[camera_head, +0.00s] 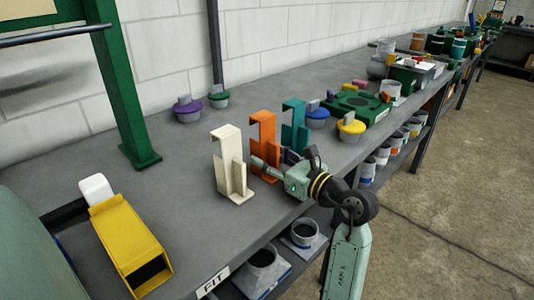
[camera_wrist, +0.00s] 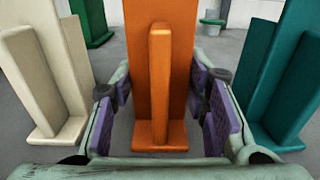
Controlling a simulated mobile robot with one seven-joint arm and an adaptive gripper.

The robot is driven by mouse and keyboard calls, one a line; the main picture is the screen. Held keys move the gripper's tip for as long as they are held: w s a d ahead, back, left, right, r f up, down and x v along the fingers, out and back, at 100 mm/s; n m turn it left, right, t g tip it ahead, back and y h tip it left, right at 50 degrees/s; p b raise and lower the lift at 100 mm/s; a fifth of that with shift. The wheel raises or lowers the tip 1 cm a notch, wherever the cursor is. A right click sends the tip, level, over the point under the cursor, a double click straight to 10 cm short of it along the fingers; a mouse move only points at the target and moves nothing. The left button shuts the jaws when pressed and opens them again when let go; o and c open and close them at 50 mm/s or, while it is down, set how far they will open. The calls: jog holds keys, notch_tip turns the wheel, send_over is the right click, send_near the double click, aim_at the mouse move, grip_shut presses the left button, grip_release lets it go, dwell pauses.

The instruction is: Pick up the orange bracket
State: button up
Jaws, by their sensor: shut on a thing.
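The orange bracket (camera_head: 264,135) stands upright on the grey workbench, between a white bracket (camera_head: 230,165) and a teal bracket (camera_head: 295,125). My gripper (camera_head: 272,168) reaches in from the bench's front edge, low on the orange bracket. In the wrist view the orange bracket (camera_wrist: 172,70) stands between the two purple-padded fingers of my gripper (camera_wrist: 166,110), its foot resting on the bench. The white bracket (camera_wrist: 45,80) is close on the left and the teal bracket (camera_wrist: 290,80) close on the right. The gripper is shut on the orange bracket.
A yellow open-ended box (camera_head: 125,240) lies at the bench's front left. Purple (camera_head: 187,108), blue (camera_head: 316,115) and yellow (camera_head: 351,127) lidded round pieces stand nearby, with a green fixture (camera_head: 358,106) farther right. A green post (camera_head: 125,90) rises at the back left.

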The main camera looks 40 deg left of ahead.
aim_at(279, 151)
jog(key=shift+r, duration=0.15)
jog(key=shift+r, duration=0.5)
notch_tip(279, 151, up, 2)
jog(key=shift+b, duration=0.5)
jog(key=s+d+r+b, duration=0.2)
jog(key=s+d+b, duration=0.1)
jog(key=s+d, duration=0.75)
notch_tip(279, 151, up, 10)
jog(key=d+p, duration=0.2)
jog(key=p, duration=0.5)
jog(key=shift+w, duration=0.35)
jog(key=shift+w+f, duration=0.1)
jog(key=shift+f, duration=0.05)
